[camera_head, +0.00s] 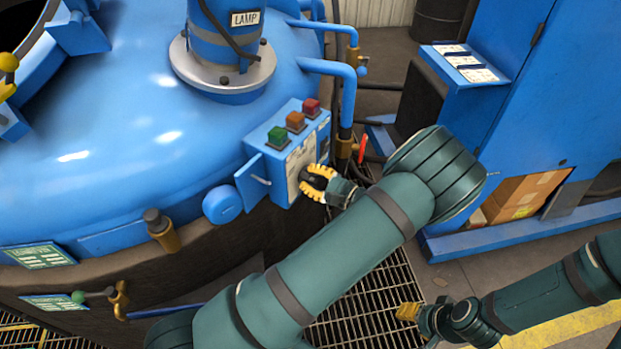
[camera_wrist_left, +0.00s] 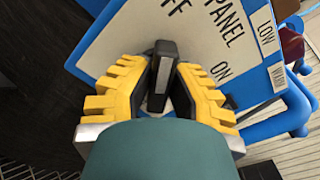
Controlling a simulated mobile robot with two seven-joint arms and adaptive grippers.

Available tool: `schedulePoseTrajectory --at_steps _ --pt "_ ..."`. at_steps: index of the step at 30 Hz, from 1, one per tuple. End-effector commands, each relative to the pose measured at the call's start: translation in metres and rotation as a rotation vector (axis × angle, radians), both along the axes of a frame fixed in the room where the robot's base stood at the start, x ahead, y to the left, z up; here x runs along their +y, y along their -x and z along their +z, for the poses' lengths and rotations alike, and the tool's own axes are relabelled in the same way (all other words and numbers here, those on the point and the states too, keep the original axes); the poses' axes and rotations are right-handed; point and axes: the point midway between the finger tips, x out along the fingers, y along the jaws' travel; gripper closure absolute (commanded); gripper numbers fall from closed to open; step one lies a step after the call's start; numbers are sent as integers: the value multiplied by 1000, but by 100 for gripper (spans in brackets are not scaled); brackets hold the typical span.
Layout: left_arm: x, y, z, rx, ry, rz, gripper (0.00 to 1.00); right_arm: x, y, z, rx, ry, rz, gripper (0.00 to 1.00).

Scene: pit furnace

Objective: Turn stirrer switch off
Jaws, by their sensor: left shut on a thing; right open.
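The stirrer switch is a black knob on the blue control box (camera_head: 251,184), on its pale front plate (camera_head: 301,157). In the left wrist view the black knob (camera_wrist_left: 164,72) stands between the yellow fingers of my left gripper (camera_wrist_left: 163,85), which is shut on it. The plate (camera_wrist_left: 205,32) there shows "PANEL", "ON", "LOW" and part of a word ending in "FF". In the head view my left gripper (camera_head: 317,183) covers most of the knob. My right gripper (camera_head: 408,311) is open and empty, low over the floor grating.
Green (camera_head: 278,138), orange (camera_head: 296,122) and red (camera_head: 311,108) buttons sit on top of the box. The large blue furnace lid (camera_head: 130,120) lies to the left. A blue cabinet (camera_head: 520,90) stands at right, with a cardboard box (camera_head: 524,195) in it. Pipes run behind the box.

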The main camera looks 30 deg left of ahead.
Motion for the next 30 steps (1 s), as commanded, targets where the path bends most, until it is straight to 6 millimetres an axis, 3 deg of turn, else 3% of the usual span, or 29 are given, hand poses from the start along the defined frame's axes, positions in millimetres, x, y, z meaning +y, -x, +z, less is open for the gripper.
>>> schedulePoseTrajectory --at_steps 9,23,24,26,30 --pt "2 0 1 -95 8 2 100 0 -1 -3 -2 0 -1 53" --pt "2 0 1 -107 10 2 100 0 -1 -4 -2 0 -1 53" --pt "2 0 1 -107 10 2 74 0 -1 -4 -2 0 -1 53" --pt "1 0 1 -106 11 2 53 0 -1 -4 -2 0 -1 53" --pt "1 0 1 -105 11 1 52 0 -1 -4 -2 0 -1 53"
